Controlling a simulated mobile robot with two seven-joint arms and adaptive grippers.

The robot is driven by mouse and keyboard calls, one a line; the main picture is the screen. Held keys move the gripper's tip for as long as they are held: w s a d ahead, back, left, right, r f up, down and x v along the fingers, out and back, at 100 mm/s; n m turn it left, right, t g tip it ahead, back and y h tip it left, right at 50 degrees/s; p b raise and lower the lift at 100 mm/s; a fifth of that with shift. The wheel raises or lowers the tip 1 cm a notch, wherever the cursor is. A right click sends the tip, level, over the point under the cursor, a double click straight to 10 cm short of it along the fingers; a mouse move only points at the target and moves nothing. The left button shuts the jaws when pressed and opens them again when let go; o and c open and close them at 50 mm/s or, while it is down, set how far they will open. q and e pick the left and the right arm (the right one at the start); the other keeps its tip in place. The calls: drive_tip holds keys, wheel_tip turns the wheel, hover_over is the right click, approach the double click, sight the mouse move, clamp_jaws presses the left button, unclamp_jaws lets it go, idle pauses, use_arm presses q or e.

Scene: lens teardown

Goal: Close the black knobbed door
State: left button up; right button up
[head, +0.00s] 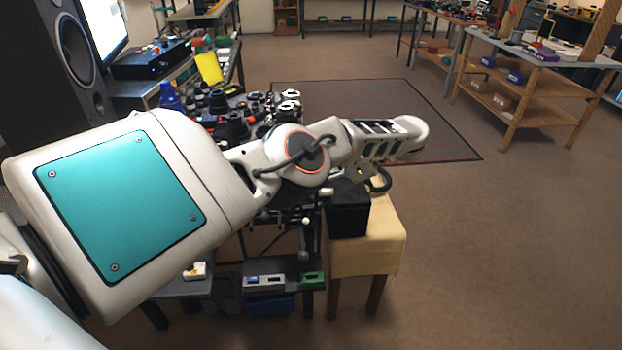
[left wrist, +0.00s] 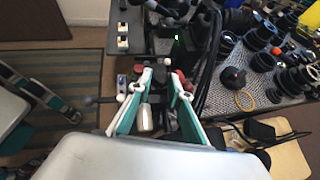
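My left arm crosses the head view from the left, and its fingers are not clear there. In the left wrist view my left gripper (left wrist: 155,72) is open, with two teal-and-white fingers spread apart. A pale handle-like part (left wrist: 145,117) shows between them, apparently untouched. A dark ball knob on a rod (left wrist: 88,101) shows just left of the fingers. I cannot make out for sure which surface is the black knobbed door; my arm covers much of the bench. A teal-and-white gripper at the left edge, apparently my right gripper (left wrist: 45,95), is seen too obliquely to tell its opening.
Camera lenses and dark parts (head: 235,115) crowd the bench behind my arm. A black box (head: 348,210) stands on a yellow-covered stool (head: 375,252). A lower shelf (head: 290,270) holds small blue and green items.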

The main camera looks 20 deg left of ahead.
use_arm(q)
drive_tip(key=shift+o, duration=1)
drive_tip(key=shift+a+f, duration=0.1)
drive_tip(key=shift+f, duration=0.05)
drive_tip(key=shift+w+r, duration=0.1)
drive_tip(key=shift+r, duration=0.55)
wheel_tip(320, 180, up, 9)
drive_tip(key=shift+f, duration=0.15)
